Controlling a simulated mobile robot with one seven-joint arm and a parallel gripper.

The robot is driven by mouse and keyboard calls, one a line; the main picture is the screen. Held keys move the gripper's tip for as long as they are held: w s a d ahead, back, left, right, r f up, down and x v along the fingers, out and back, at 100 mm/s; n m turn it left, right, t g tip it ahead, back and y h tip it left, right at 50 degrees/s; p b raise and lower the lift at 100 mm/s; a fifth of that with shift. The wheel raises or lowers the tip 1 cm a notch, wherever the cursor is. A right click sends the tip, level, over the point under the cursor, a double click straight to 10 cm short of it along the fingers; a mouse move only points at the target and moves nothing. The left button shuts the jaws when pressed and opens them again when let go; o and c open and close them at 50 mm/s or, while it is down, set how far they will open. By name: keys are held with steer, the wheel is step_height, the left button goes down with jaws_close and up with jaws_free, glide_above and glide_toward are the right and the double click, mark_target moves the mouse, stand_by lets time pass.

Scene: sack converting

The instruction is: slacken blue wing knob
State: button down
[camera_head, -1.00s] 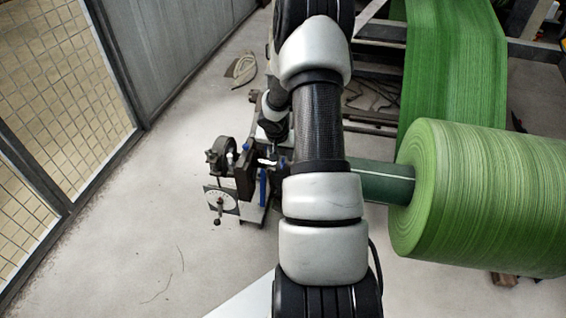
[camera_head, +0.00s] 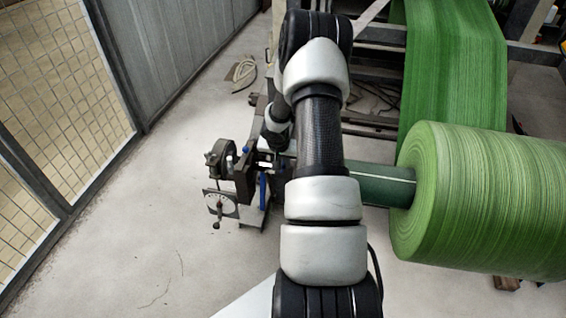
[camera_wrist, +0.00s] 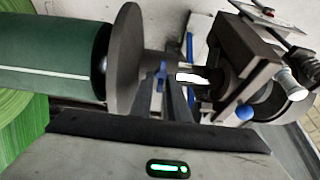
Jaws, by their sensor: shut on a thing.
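In the wrist view the blue wing knob (camera_wrist: 161,73) is a small blue piece between the tips of my gripper (camera_wrist: 167,82). The dark fingers are closed on it, beside a dark round flange, and cover part of it. In the head view my arm covers the knob and most of my gripper.
A green roll (camera_head: 480,200) sits on a dark green shaft (camera_head: 385,184) at the right. The shaft's end meets a dark bracket with a dial plate (camera_head: 220,203). A blue handle (camera_wrist: 190,46) and a round blue knob (camera_wrist: 246,112) are close by. Open floor lies left.

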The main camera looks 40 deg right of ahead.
steer(key=shift+a, duration=0.1)
